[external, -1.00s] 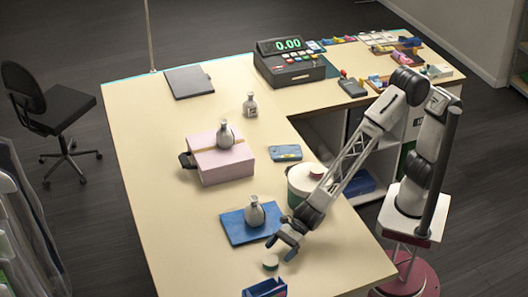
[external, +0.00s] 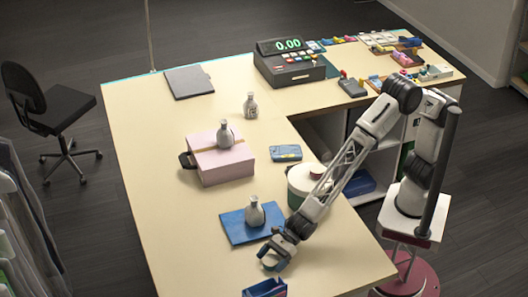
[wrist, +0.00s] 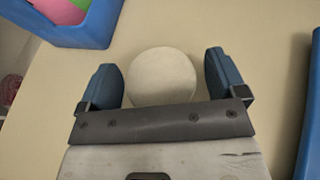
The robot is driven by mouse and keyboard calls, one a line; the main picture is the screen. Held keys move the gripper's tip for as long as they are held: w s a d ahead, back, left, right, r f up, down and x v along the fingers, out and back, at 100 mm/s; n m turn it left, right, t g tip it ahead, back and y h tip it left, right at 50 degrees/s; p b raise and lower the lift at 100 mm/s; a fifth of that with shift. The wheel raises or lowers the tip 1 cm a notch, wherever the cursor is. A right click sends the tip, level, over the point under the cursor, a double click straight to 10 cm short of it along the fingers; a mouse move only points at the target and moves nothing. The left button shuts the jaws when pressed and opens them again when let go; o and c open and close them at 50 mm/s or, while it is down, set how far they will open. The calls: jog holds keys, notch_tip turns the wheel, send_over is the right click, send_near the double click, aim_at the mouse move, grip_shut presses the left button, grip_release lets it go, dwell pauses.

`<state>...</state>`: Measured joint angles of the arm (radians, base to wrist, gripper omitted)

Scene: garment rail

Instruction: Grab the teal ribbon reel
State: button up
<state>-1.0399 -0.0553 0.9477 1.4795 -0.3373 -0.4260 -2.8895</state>
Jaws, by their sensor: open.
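A small round reel with a pale cream top (wrist: 162,76) stands on the table, seen from above in the wrist view. Its teal side does not show there. My gripper (wrist: 160,72) is open, with one blue finger on either side of the reel and a narrow gap showing at each side. In the external view my gripper (external: 272,258) is low over the front of the table and mostly hides the reel.
A blue bin (external: 265,289) is close in front; the wrist view shows pink and green things in the bin (wrist: 85,32). A blue mat (external: 238,233) with a grey bottle (external: 255,211) lies behind. A pink box (external: 220,165) is farther back. The table front right is clear.

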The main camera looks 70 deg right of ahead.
dwell(0.6)
jog(key=c, duration=0.9)
